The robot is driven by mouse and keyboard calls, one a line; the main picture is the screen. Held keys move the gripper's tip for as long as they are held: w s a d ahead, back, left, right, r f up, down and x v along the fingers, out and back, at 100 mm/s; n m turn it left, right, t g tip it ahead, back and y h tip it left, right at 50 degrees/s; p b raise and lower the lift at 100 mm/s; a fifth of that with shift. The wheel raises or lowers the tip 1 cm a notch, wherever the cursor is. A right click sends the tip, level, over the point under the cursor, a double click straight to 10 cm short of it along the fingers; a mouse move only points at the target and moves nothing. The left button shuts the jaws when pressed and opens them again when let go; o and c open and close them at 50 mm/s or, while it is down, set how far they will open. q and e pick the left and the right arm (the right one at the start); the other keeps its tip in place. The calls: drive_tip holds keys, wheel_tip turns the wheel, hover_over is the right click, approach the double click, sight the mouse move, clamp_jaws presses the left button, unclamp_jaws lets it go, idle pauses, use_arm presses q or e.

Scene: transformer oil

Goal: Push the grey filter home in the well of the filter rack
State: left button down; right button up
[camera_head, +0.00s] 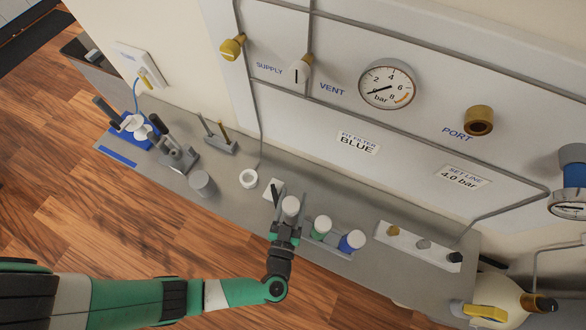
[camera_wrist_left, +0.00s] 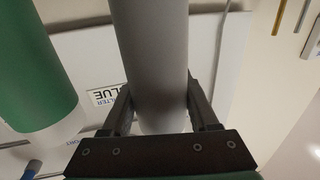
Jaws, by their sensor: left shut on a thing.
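The grey filter is a cylinder with a white cap (camera_head: 291,204). Its grey body (camera_wrist_left: 153,50) fills the middle of the left wrist view. My left gripper (camera_head: 291,196) is shut on it, with one finger on each side. The filter rack (camera_head: 337,252) shows at the right of the gripper and holds a green filter (camera_head: 320,230) and a blue filter (camera_head: 352,242), both white-capped. The green filter (camera_wrist_left: 35,75) also shows at the left in the left wrist view. The gripper hides the grey filter's lower end, so I cannot tell how deep it sits in its well. My right gripper is not in view.
A grey cup (camera_head: 203,184), a white ring (camera_head: 248,178) and a clamp-like fixture (camera_head: 178,158) stand left along the bench. A white block with several knobs (camera_head: 420,245) is at the right. A panel with a pressure gauge (camera_head: 387,84) rises behind.

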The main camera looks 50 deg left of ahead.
use_arm(q)
drive_tip(key=shift+r, duration=0.1)
idle(0.3)
drive_tip(key=shift+p, duration=0.8)
idle(1.0)
drive_tip(key=shift+f+b, duration=1.75)
drive_tip(key=shift+f, duration=0.35)
drive_tip(key=shift+c, duration=0.4)
unclamp_jaws()
drive_tip(key=v, duration=1.1)
drive_tip(key=shift+s+d, duration=0.2)
drive_tip(key=shift+s, duration=0.05)
drive_tip(key=shift+r, duration=0.1)
